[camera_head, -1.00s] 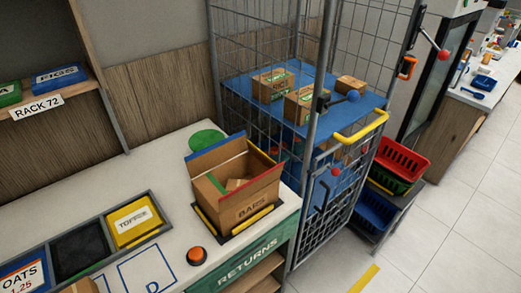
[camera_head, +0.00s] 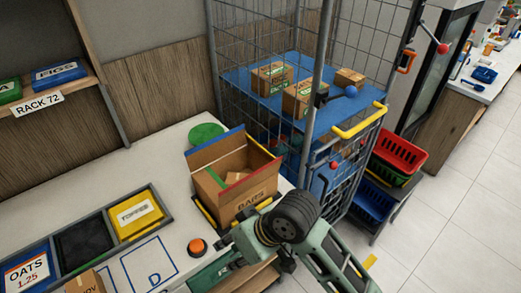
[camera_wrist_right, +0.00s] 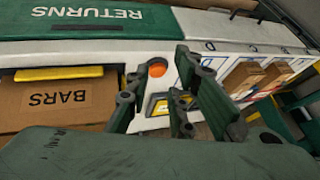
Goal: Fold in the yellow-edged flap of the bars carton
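The bars carton (camera_head: 245,192) stands open-topped on the counter, its blue-edged flap (camera_head: 215,150) raised at the back. A yellow edge (camera_head: 264,149) shows along its right side; I cannot tell clearly how far that flap leans. Smaller boxes or flaps show inside. My right gripper (camera_head: 220,262) is in front of the carton's near side, low over the counter edge, apart from the carton. In the right wrist view its fingers (camera_wrist_right: 166,85) are spread with nothing between them. The carton's BARS face (camera_wrist_right: 65,100) shows at the left there. My left gripper is not in view.
An orange button (camera_head: 197,247) sits on the counter near my right gripper. Bins, one with a yellow toffee pack (camera_head: 135,217), line the left. A wire cage with a blue shelf (camera_head: 245,85) stands behind the carton. Baskets (camera_head: 399,160) are to the right.

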